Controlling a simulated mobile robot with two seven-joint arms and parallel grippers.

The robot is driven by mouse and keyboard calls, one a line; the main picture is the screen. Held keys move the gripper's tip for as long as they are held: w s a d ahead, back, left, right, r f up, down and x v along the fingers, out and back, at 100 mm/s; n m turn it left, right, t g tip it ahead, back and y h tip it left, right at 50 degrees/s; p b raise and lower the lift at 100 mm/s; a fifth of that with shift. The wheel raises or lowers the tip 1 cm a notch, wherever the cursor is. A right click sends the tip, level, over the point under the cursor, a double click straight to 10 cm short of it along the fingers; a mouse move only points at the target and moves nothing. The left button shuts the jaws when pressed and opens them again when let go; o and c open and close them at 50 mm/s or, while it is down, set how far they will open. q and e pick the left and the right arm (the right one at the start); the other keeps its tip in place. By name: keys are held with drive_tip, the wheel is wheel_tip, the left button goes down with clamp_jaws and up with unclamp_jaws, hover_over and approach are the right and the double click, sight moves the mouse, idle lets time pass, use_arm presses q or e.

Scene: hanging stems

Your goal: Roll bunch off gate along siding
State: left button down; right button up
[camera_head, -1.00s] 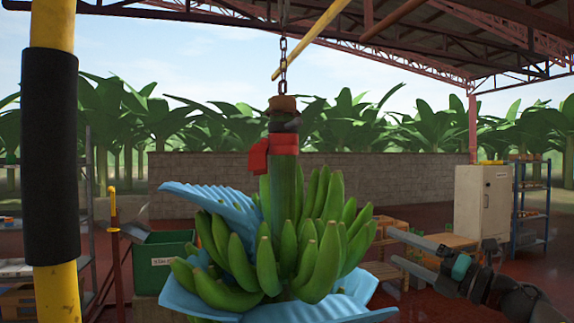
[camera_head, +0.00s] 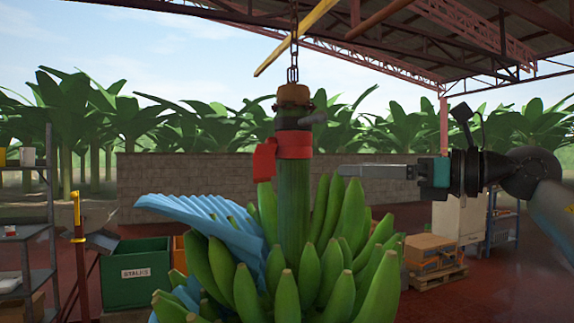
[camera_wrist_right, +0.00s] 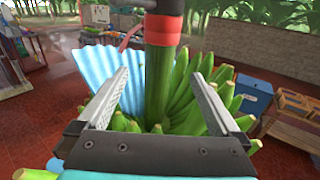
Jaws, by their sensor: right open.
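The green banana bunch (camera_head: 328,275) hangs upright by its thick stem (camera_head: 293,200) from a chain (camera_head: 292,60). A red band (camera_head: 293,145) with a loose flap wraps the upper stem, below a brown cap. A pale blue sheet (camera_head: 215,228) is tucked among the bananas. My right gripper (camera_head: 340,170) comes in from the right at stem height, just below the band, its tips short of the stem. In the right wrist view its fingers (camera_wrist_right: 160,75) stand apart, with the stem showing between and beyond them. My left gripper is not in view. Gate and siding cannot be told apart overhead.
A yellow bar (camera_head: 298,38) slants overhead by the chain. A green bin (camera_head: 136,272) marked STALKS and a yellow-topped red post (camera_head: 78,245) stand left, near a grey shelf (camera_head: 28,230). Crates on a pallet (camera_head: 432,262) and a cabinet (camera_head: 458,215) stand right.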

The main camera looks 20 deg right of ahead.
sight(293, 168)
drive_tip(key=shift+p+x, duration=0.7)
drive_tip(key=shift+x, duration=0.25)
drive_tip(key=p+x, duration=0.6)
drive_tip(key=x, duration=0.4)
drive_tip(key=shift+w+a+r, duration=0.15)
drive_tip(key=shift+w+a, duration=0.1)
drive_tip(key=shift+w, duration=0.05)
drive_tip(key=shift+p+x, duration=0.5)
drive_tip(key=shift+x, duration=0.3)
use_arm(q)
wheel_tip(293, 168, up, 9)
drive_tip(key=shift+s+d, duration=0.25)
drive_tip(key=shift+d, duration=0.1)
use_arm(e)
drive_tip(key=shift+f, duration=0.2)
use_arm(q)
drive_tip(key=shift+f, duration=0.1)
use_arm(e)
drive_tip(key=shift+c, duration=0.4)
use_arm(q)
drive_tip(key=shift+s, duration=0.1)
use_arm(e)
clamp_jaws()
